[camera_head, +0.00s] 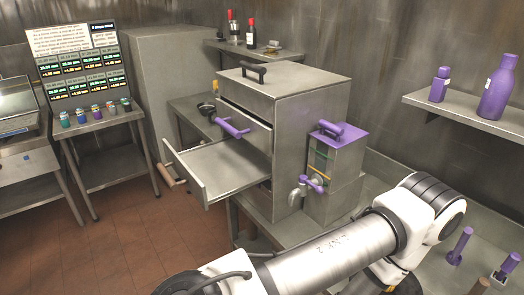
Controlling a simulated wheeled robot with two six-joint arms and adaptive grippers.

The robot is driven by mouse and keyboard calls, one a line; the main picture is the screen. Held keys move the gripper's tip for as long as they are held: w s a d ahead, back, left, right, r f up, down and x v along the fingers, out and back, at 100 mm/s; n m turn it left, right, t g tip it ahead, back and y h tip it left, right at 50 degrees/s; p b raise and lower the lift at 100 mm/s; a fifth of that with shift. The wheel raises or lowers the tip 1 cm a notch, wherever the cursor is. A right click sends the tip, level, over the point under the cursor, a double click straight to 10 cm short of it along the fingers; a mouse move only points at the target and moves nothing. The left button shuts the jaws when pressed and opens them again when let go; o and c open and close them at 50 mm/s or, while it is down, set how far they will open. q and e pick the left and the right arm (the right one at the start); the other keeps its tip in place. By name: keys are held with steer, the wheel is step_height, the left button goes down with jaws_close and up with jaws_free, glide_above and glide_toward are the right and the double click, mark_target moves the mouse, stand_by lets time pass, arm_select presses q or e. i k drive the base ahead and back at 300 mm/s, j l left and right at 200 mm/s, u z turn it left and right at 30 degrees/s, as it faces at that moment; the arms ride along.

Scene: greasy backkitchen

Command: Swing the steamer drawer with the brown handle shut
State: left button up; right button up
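The steamer (312,100) is a grey metal cabinet on a metal table. Its lower drawer (222,170) stands far open, pulled out to the left, and its tray looks empty. A light brown bar handle (170,178) shows at the outer side of that drawer's front panel (184,172). The drawer above (252,128) has a purple handle (232,127) and looks shut or nearly so. One of my arms crosses the lower right, but its gripper is outside the picture. My other gripper is not in view either.
A small metal box (338,158) with a purple top and tap stands against the steamer's right side. A price board (78,62) and a stand with several small jars (95,112) are at left. Purple bottles stand on the right shelf (460,104). Floor (120,235) left of the drawer is clear.

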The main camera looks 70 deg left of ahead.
mark_target(215, 171)
steer(key=u, duration=2.75)
